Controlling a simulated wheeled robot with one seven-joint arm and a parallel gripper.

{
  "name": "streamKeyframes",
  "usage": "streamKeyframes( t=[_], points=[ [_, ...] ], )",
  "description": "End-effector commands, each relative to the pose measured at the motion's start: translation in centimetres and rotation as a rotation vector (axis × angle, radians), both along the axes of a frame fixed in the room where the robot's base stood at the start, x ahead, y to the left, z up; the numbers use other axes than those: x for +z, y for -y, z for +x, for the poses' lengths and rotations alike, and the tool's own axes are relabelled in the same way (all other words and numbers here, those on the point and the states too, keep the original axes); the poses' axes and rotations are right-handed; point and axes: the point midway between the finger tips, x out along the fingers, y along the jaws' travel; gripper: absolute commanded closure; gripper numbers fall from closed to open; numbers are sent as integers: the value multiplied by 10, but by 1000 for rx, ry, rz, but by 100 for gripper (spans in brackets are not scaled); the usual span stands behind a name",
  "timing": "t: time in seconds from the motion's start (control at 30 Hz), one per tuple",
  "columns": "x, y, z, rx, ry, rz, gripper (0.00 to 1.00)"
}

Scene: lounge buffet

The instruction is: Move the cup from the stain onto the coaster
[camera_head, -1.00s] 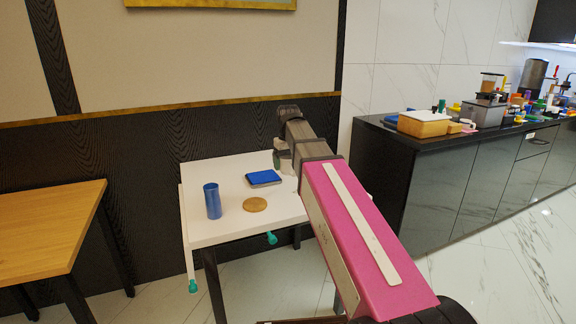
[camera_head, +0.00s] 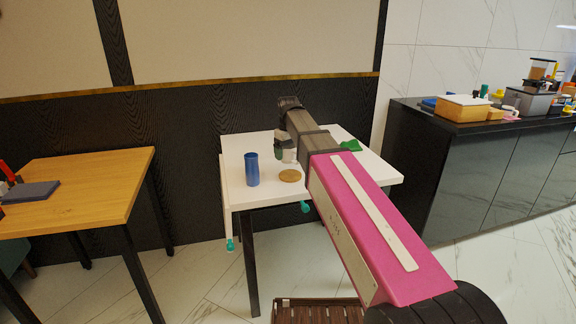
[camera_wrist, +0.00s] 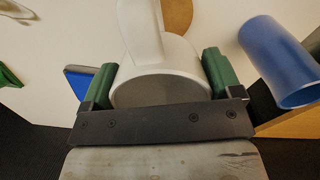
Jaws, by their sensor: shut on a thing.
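My gripper (camera_wrist: 160,75) is shut on a white cup (camera_wrist: 160,88), which sits between its two green fingers in the wrist view. In the head view the cup (camera_head: 289,156) shows partly, below the end of my arm and over the white table. The round tan coaster (camera_head: 290,176) lies near the table's front edge, just in front of the cup in the picture. It also shows partly behind the cup in the wrist view (camera_wrist: 178,14). I cannot tell whether the cup touches the tabletop. I see no stain; my arm hides part of the table.
A blue cylinder (camera_head: 252,169) stands on the white table (camera_head: 235,190), left of the coaster. A blue flat object (camera_wrist: 82,80) lies beside the gripper. A green item (camera_head: 350,146) is at the table's right. A wooden table (camera_head: 80,185) stands left, a dark counter (camera_head: 470,165) right.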

Motion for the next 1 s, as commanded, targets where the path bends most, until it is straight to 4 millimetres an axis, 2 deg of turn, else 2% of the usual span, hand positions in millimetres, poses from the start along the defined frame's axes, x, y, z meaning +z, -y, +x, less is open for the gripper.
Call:
streamKeyframes(
  t=[0.47,0.87,0.9,0.93,1.0],
  points=[
    [-47,0,0,-1,-1,-1,42],
    [-52,0,0,-1,1,1,42],
    [-52,0,0,-1,1,1,6],
    [-52,0,0,-1,1,1,0],
    [-52,0,0,-1,1,1,0]
  ],
)
